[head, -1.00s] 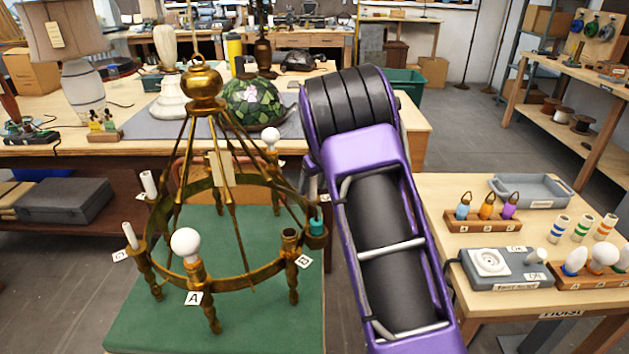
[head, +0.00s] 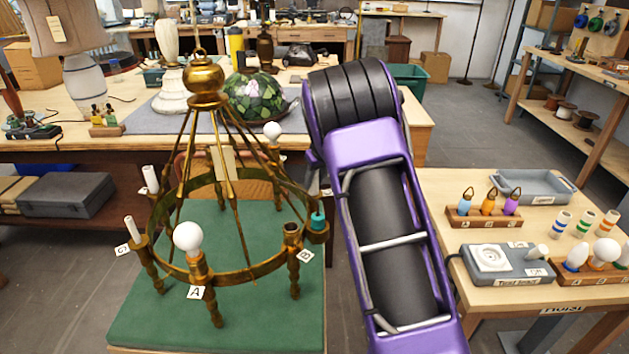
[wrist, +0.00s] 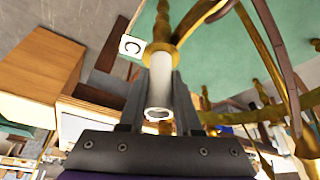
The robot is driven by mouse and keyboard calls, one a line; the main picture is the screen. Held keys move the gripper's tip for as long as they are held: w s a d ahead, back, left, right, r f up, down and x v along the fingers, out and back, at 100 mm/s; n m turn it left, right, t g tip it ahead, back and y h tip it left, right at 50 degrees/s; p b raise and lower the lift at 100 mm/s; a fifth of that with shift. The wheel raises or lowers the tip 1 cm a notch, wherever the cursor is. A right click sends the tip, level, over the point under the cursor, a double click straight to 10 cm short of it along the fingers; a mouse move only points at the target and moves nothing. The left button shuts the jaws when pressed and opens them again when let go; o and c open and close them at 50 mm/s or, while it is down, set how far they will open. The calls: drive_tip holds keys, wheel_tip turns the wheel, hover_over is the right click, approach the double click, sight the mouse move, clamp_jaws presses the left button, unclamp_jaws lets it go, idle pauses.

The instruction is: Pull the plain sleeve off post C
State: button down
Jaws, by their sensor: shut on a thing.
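The brass chandelier (head: 245,275) stands over a green mat, with candle posts around its ring. In the wrist view, the post C tag (wrist: 131,46) hangs beside a brass cup (wrist: 160,54). A plain white sleeve (wrist: 159,82) stands out from this cup toward the camera, its open end (wrist: 158,114) facing me. Its base appears to meet the cup. My gripper (wrist: 157,92) is shut on the sleeve, one dark finger on each side. In the head view, my purple arm hides the gripper and the sleeve it holds.
Tagged posts A (head: 195,292) and B (head: 306,255) are at the front of the ring; a teal sleeve (head: 318,220) is near B. White bulbs (head: 188,236) and other white sleeves (head: 151,179) stand around it. Brass rods crowd the wrist view's right. A side table (head: 480,288) holds parts.

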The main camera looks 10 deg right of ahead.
drive_tip(key=shift+r+p, duration=1.45)
drive_tip(key=shift+r, duration=3.55)
